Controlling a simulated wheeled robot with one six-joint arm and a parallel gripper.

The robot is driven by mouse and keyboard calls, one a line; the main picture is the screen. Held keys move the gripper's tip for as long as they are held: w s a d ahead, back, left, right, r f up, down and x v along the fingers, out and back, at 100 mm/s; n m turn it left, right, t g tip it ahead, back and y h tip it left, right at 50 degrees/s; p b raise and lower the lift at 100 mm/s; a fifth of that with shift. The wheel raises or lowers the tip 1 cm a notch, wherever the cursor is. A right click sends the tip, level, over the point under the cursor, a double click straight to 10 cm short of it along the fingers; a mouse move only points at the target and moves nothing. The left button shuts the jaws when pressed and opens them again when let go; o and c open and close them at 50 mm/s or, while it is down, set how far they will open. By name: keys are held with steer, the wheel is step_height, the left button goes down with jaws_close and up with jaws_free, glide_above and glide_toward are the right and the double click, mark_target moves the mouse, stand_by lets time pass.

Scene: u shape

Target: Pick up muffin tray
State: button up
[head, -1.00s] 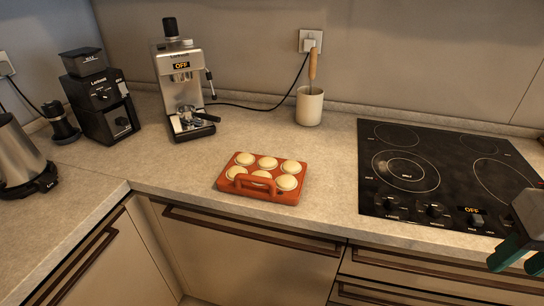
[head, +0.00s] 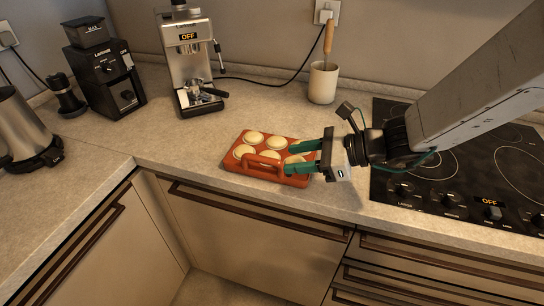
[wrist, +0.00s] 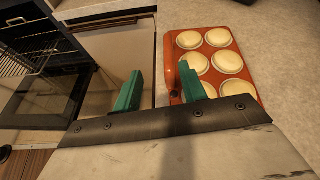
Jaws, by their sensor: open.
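The muffin tray (head: 233,163) is orange-red with several pale muffins in it and a raised handle (head: 262,163) along its front side. It lies flat on the counter near the front edge. My gripper (head: 287,157) is open, with green fingers pointing left over the tray's right end in the head view. In the wrist view the tray (wrist: 256,93) is at the upper right. There my gripper (wrist: 162,88) has one finger by the tray's handle edge and the other over the space in front of the counter. I cannot tell whether a finger touches the tray.
A black cooktop (head: 385,190) lies right of the tray, under my arm. An espresso machine (head: 190,60), a grinder (head: 103,80) and a utensil crock (head: 322,83) stand behind. Cabinets with dark handles (head: 255,211) are below. The counter left of the tray is clear.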

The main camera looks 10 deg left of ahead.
mark_target(270, 159)
steer(key=shift+w+a+f+m+t, duration=0.3)
steer(key=shift+w+a+f+m, duration=0.25)
steer(key=shift+a+f+m, duration=0.25)
steer(key=x, duration=0.7)
steer(key=shift+a+r, duration=0.15)
steer(key=shift+a, duration=0.15)
jaws_close()
